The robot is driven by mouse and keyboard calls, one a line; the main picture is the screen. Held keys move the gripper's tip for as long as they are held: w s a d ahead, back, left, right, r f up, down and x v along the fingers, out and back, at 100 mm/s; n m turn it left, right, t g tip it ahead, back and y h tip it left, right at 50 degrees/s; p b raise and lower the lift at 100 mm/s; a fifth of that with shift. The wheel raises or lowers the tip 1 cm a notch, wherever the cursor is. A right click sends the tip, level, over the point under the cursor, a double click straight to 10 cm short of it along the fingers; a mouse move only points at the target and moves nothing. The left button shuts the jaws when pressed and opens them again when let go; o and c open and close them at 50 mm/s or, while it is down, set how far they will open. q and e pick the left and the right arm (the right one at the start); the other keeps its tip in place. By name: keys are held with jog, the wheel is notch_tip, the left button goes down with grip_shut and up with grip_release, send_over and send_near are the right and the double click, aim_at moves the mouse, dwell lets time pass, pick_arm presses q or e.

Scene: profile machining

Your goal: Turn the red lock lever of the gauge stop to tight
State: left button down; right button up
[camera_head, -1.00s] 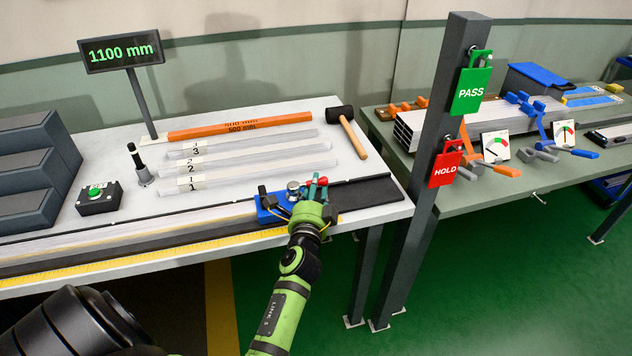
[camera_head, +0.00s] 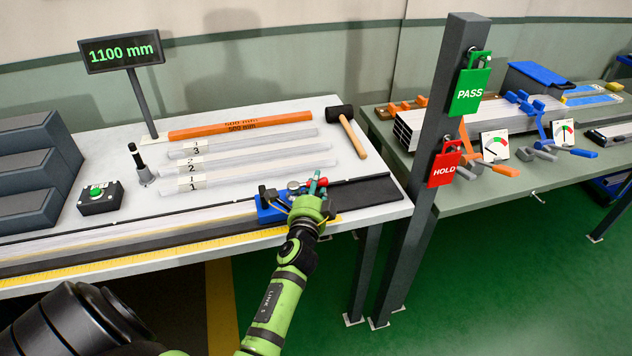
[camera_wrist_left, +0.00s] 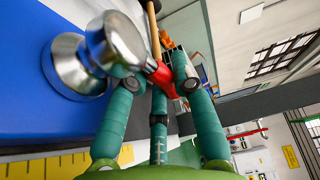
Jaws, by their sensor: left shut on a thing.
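The blue gauge stop (camera_head: 268,211) sits on the rail along the front of the left table. It has a silver knob (camera_wrist_left: 68,68) on top, large in the left wrist view. The red lock lever (camera_wrist_left: 162,78) is between the teal fingers of my left gripper (camera_wrist_left: 158,82), which is shut on it. In the head view my left gripper (camera_head: 310,190) reaches over the right end of the stop and hides much of the lever; a bit of red (camera_head: 323,182) shows beside a fingertip. My right gripper is not in view.
A yellow scale (camera_head: 150,254) runs along the table front. Clear numbered bars (camera_head: 250,166), an orange 500 mm bar (camera_head: 240,127) and a mallet (camera_head: 350,135) lie behind. A dark post (camera_head: 425,170) with PASS and HOLD tags stands to the right. The display (camera_head: 121,51) reads 1100 mm.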

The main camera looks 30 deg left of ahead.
pick_arm(q)
jog(key=h+p, duration=0.1)
jog(key=m+h, duration=0.1)
jog(key=m+t+p, duration=0.1)
jog(key=shift+s+d+r+h+p, duration=0.2)
jog(key=shift+s+d+h+p, duration=0.1)
jog(key=shift+s+h, duration=0.1)
jog(key=shift+s+d+m+h+p, duration=0.1)
jog(key=shift+s+m+h+p, duration=0.15)
jog(key=shift+m+h+p, duration=0.65)
jog(key=h, duration=0.1)
jog(key=m+h, duration=0.1)
jog(key=shift+s+d+f+t+h, duration=0.15)
jog(key=shift+s+t+h, duration=0.15)
jog(key=shift+h, duration=0.1)
jog(key=shift+s+d+m+h+b, duration=0.2)
jog(key=shift+m+h, duration=0.3)
jog(key=shift+h, duration=0.35)
jog(key=shift+s+d+m+h+b, duration=0.15)
jog(key=shift+s+m+h, duration=0.25)
jog(key=shift+h, duration=0.45)
jog(key=shift+w+a, duration=0.1)
jog(key=c, duration=1.3)
grip_release()
